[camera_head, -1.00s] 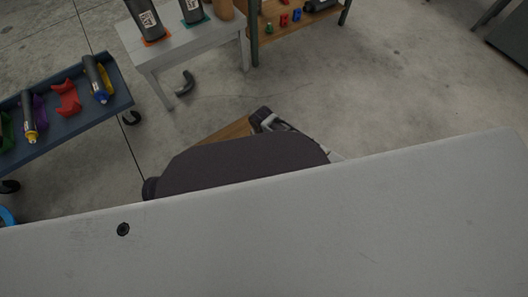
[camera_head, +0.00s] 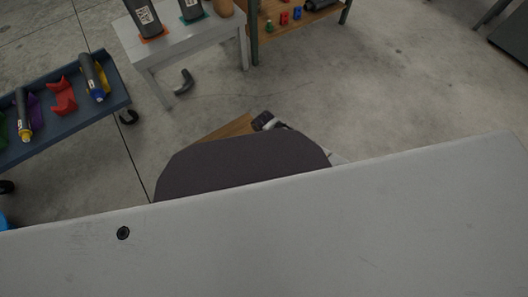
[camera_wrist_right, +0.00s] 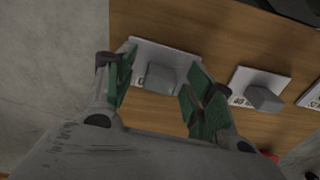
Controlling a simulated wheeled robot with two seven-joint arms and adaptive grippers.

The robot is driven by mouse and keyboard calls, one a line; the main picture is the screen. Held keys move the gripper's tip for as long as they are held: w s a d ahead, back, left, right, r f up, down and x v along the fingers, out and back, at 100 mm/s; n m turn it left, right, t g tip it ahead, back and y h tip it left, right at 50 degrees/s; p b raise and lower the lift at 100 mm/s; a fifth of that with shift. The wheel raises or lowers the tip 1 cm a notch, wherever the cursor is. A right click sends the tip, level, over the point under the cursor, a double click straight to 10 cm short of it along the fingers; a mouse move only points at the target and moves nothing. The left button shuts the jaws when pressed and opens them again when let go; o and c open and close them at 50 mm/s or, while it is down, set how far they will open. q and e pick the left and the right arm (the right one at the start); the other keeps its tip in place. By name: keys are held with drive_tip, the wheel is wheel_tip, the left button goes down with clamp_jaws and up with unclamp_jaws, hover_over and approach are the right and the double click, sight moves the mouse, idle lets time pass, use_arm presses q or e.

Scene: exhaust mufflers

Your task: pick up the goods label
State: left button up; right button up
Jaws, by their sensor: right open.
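In the right wrist view, a goods label (camera_wrist_right: 161,77), a white plate with a grey block standing out of it, lies on a brown wooden surface (camera_wrist_right: 206,30). My right gripper (camera_wrist_right: 157,88) is open, its green-padded fingers to either side of the grey block with visible gaps. The plate's lower edge and part of its printing are hidden or too small to read. My left gripper is not in view.
Two similar labels (camera_wrist_right: 259,88) (camera_wrist_right: 311,93) lie to the right on the same surface. In the head view, a blue cart (camera_head: 72,117) with mufflers, a white table (camera_head: 190,45) and a wooden shelf (camera_head: 300,22) stand at the back. Concrete floor lies between.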

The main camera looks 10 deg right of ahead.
sight(264, 149)
idle(0.5)
drive_tip(key=c, duration=0.8)
drive_tip(key=shift+r, duration=0.15)
drive_tip(key=shift+r+p, duration=0.45)
wheel_tip(264, 149, up, 8)
drive_tip(key=p, duration=0.4)
drive_tip(key=shift+f, duration=0.15)
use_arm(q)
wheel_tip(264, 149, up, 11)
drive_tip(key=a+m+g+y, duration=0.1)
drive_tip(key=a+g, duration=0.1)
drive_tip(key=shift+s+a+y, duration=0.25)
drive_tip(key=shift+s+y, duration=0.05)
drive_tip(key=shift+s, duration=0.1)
use_arm(e)
drive_tip(key=shift+r, duration=0.5)
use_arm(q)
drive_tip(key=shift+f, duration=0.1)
